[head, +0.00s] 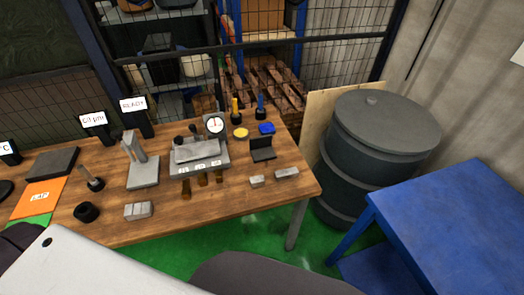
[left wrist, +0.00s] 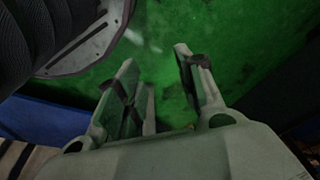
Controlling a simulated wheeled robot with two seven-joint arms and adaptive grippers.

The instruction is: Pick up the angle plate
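A small dark L-shaped block (head: 262,149), with a flat foot and an upright back, stands at the right part of the wooden table in the head view. A larger grey piece (head: 142,172) with a flat base and upright parts stands left of the middle. Either could be the angle plate; I cannot tell for certain. My left gripper (left wrist: 156,57) is open and empty above the green floor in the left wrist view, away from both pieces. The head view shows neither gripper. My right gripper is not in view.
The wooden table (head: 225,218) carries a grey fixture (head: 199,154), a dial gauge (head: 215,125), small metal blocks (head: 138,210) and a black ring (head: 87,212). A dark barrel (head: 370,150) and a blue table (head: 460,215) stand to the right. A mesh fence is behind.

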